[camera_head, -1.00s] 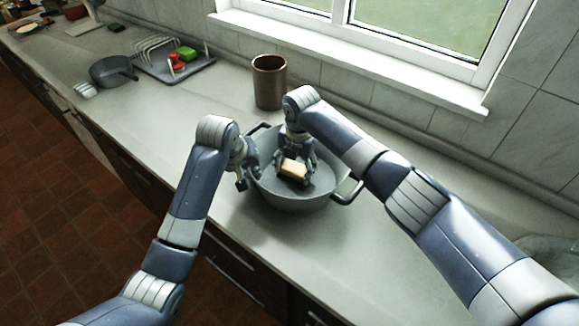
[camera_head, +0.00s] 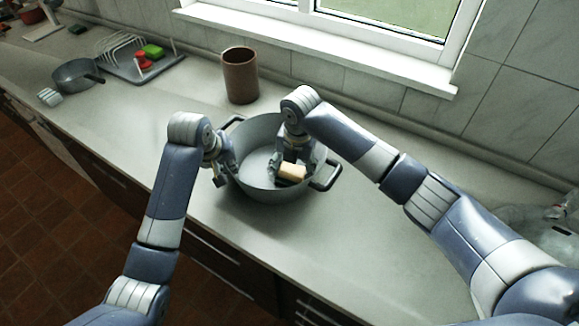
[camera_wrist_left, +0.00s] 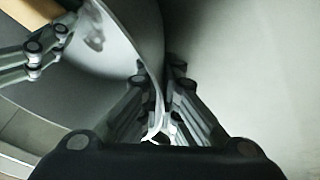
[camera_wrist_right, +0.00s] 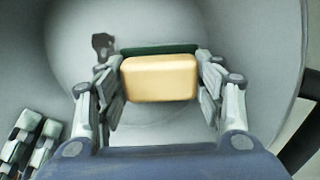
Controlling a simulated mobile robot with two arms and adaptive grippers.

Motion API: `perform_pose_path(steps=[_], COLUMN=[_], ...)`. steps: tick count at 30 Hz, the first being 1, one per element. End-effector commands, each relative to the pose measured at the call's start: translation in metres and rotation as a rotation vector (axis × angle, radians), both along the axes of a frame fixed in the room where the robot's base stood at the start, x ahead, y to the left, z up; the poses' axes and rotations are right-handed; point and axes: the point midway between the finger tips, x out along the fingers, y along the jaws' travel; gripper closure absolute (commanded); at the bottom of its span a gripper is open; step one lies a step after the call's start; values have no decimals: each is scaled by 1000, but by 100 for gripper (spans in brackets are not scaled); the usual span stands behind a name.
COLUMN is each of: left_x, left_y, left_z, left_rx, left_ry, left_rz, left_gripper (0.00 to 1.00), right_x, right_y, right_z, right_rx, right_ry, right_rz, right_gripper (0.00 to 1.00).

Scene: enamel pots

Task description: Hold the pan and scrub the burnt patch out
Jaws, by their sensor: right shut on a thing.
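The grey two-handled pan (camera_head: 255,168) stands on the counter. My left gripper (camera_head: 222,174) is at its left wall; in the left wrist view its fingers (camera_wrist_left: 160,75) are close together, one on each side of the pan wall (camera_wrist_left: 148,30). My right gripper (camera_head: 291,168) is inside the pan, shut on a tan sponge (camera_head: 292,172) with a dark green scouring layer. The right wrist view shows the sponge (camera_wrist_right: 160,80) between both fingers, over the pan floor. A small dark burnt patch (camera_wrist_right: 103,45) lies beyond the sponge's upper left corner there. Contact under the sponge is hidden.
A brown cylindrical crock (camera_head: 240,78) stands behind the pan. A smaller grey pan (camera_head: 77,74) and a drying rack (camera_head: 140,60) with red and green items sit far left. A clear, shiny object (camera_head: 540,228) is at right. The counter front right of the pan is clear.

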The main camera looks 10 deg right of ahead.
Motion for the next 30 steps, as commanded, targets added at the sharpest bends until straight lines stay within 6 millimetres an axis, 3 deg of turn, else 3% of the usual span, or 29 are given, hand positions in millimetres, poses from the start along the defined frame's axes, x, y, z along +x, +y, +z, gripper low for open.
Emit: perform_pose_path(steps=[9, 30], left_x=[2, 2], left_y=[-2, -2], left_z=[3, 3], left_rx=[-8, -7], left_ry=[-7, -7], left_rz=[-1, -1], left_gripper=[100, 100], right_x=[22, 52], right_y=[28, 62], right_z=[0, 1], right_rx=[1, 0], right_ry=[-2, -1], right_rz=[1, 1], right_gripper=[68, 68])
